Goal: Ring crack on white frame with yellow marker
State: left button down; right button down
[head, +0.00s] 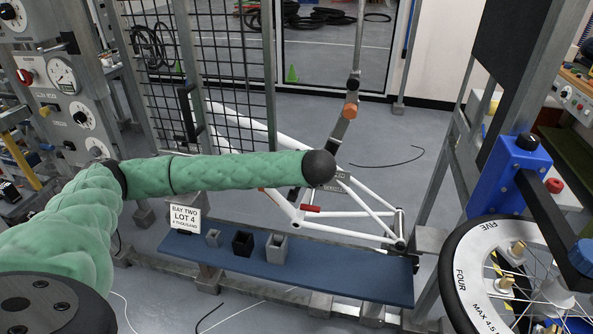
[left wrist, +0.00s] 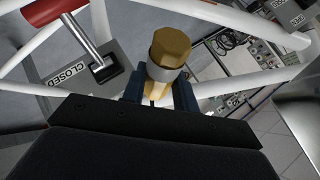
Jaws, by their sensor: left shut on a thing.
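The white frame (head: 350,229) stands behind the blue shelf in the head view, partly covered by my green-sleeved left arm. Its white tubes (left wrist: 216,12) also cross the left wrist view. My left gripper (left wrist: 158,90) is shut on the yellow marker (left wrist: 172,48), an ochre faceted piece with a pale grey band, which points away from the wrist among the tubes. In the head view, my left gripper and the marker are hidden behind the dark end of the arm. I cannot make out a crack or a yellow mark on the frame. My right gripper is not in view.
A red-handled lever (left wrist: 85,38) beside a CLOSED plate (left wrist: 68,77) is close left of the marker. A spoked wheel (head: 480,262) and blue clamp (head: 517,172) stand right.

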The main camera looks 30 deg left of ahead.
pick_arm(q)
jog(key=shift+w+a+r, duration=0.1)
jog(key=shift+w+a, duration=0.1)
jog(key=shift+w, duration=0.45)
dwell(2.3)
jog(key=shift+s, duration=0.15)
jog(key=s+d, duration=0.1)
jog(key=s, duration=0.5)
jog(key=shift+s+d, duration=0.25)
jog(key=shift+d, duration=0.15)
dwell(0.5)
jog(key=d+m+t+h, duration=0.3)
jog(key=d+m+h, duration=0.15)
jog(key=d, duration=0.65)
jog(key=w+d+r+m, duration=0.1)
jog(key=d+r, duration=0.1)
jog(key=r, duration=0.3)
jog(key=w+d+r, duration=0.2)
jog(key=r, duration=0.4)
jog(key=shift+d+r+m, duration=0.15)
jog(key=shift+r+m, duration=0.05)
jog(key=shift+m, duration=0.15)
